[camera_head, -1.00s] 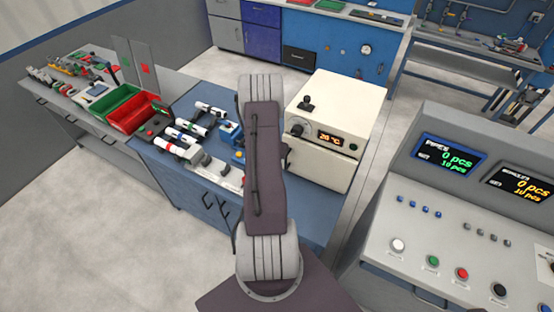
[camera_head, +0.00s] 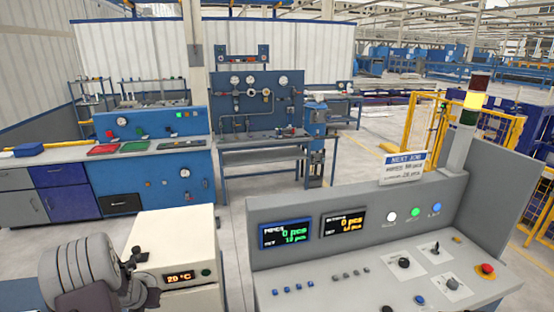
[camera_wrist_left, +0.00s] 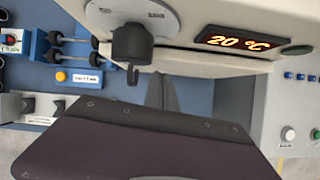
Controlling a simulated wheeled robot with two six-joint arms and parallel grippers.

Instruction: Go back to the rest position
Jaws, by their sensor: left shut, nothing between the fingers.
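My left gripper's narrow dark fingers (camera_wrist_left: 162,88) show at the middle of the left wrist view. They are shut and empty, in front of the cream oven. In the head view my left arm's grey ribbed joint is at the bottom left, and most of the gripper is hidden or outside the picture. The cream oven (camera_head: 192,240), with a lit 20 °C display, stands just right of that joint. Its dark knob also shows in the left wrist view (camera_wrist_left: 131,46). My right gripper is in neither view.
A grey control console (camera_head: 350,270) with screens and buttons stands at the right. Blue cabinets (camera_head: 158,185) and a gauge bench (camera_head: 262,148) stand behind. Yellow fencing (camera_head: 428,125) is at the far right. A blue bench top (camera_wrist_left: 55,78) with small devices lies left of the oven.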

